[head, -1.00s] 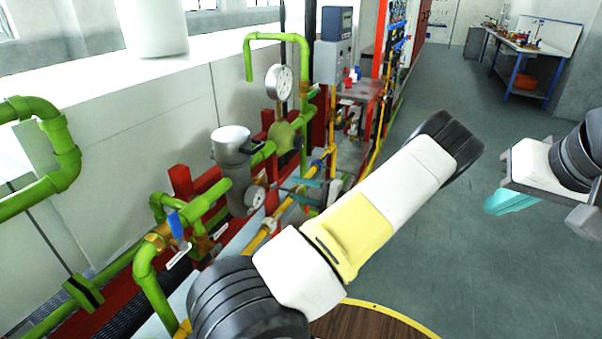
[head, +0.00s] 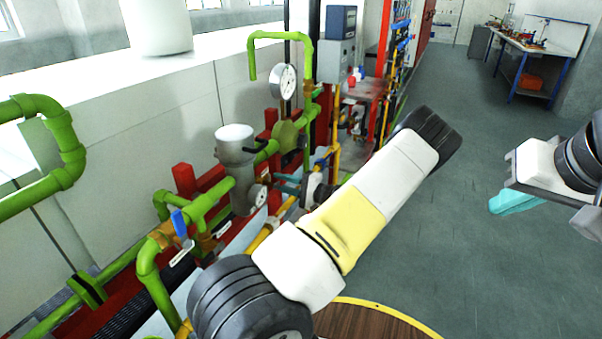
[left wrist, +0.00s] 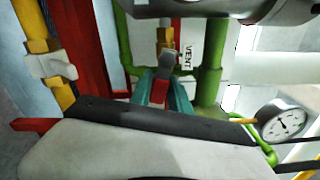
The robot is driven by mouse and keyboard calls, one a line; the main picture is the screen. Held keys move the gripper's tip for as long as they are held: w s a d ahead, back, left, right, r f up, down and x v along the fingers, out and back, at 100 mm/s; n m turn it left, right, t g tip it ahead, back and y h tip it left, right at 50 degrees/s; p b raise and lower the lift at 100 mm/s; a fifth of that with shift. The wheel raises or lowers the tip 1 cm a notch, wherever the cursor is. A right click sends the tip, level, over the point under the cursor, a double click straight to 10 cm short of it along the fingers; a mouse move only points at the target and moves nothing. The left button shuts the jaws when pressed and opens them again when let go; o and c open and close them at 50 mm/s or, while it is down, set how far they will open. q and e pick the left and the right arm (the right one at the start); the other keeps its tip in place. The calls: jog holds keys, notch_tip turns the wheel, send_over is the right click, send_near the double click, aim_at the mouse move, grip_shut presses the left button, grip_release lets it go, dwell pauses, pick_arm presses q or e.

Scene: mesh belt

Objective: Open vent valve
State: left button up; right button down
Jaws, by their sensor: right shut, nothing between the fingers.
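The vent valve (left wrist: 168,58) shows in the left wrist view as a small grey handle below a brass fitting, beside a white tag (left wrist: 188,56) reading VENT. My left gripper (left wrist: 162,78) has two teal fingers spread apart, pointing at the handle. Their tips are very close to it; I cannot tell whether they touch. In the head view my left gripper (head: 286,184) is among the pipes left of my forearm; I cannot make out the vent valve there. My right gripper (head: 514,202) is shut and empty over the floor at right.
Green pipes (head: 150,268) and a blue-handled valve (head: 180,222) stand at left. A grey filter housing (head: 236,160), a pressure gauge (head: 285,82) and red framing crowd the left gripper. A yellow pipe (left wrist: 44,58) runs beside it. The floor (head: 470,270) at right is clear.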

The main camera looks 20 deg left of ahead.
pick_arm(q)
grip_shut()
jog(key=shift+r+n, duration=0.25)
jog(key=shift+n, duration=0.55)
jog(key=shift+r+n, duration=0.25)
jog(key=shift+n, duration=0.55)
jog(key=o, duration=0.6)
grip_release()
jog(key=shift+c, duration=0.2)
jog(key=d, duration=0.7)
jog(key=shift+s+d, duration=0.25)
jog(key=shift+d, duration=0.15)
